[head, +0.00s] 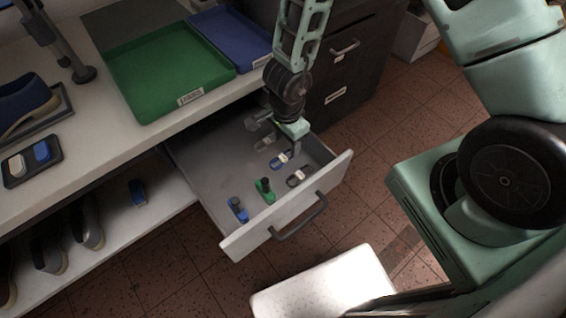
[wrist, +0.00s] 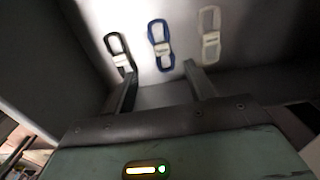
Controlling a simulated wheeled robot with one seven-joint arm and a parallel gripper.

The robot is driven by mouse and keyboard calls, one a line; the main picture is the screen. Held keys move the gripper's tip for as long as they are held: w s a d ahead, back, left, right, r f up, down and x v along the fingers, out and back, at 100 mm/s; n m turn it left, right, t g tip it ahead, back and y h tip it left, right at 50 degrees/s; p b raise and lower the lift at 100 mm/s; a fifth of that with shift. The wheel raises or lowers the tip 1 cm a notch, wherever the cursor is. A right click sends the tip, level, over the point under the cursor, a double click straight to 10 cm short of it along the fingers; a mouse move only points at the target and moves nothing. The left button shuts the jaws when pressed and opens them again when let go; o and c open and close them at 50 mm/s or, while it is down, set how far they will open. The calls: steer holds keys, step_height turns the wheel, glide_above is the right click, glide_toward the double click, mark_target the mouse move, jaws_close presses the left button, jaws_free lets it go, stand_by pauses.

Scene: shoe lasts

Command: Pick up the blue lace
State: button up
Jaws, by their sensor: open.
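The blue lace (head: 277,164) lies bundled in the open drawer, with a pale band around its middle. In the wrist view the blue lace (wrist: 155,33) is the middle one of three laces, ahead of the fingertips and roughly between their lines. My gripper (wrist: 160,74) is open and empty, its two fingers pointing at the laces. In the head view my gripper (head: 297,151) reaches down over the drawer's right side, just beside the blue lace. I see no contact with it.
A black lace (wrist: 113,40) and a white lace (wrist: 209,19) flank it. The drawer (head: 215,160) also holds a green item (head: 264,190) and a blue item (head: 238,209). Its front panel and side walls stand around them. A green tray (head: 150,75) lies on the bench above.

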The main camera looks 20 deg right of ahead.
mark_target(283, 157)
steer(key=f, duration=0.2)
steer(key=f+b, duration=0.1)
steer(key=f, duration=0.1)
steer(key=f+b, duration=0.1)
steer(key=f, duration=0.1)
steer(key=shift+w+a+f, duration=0.15)
steer(key=shift+a+f, duration=0.15)
steer(key=shift+a, duration=0.1)
steer(key=c, duration=1)
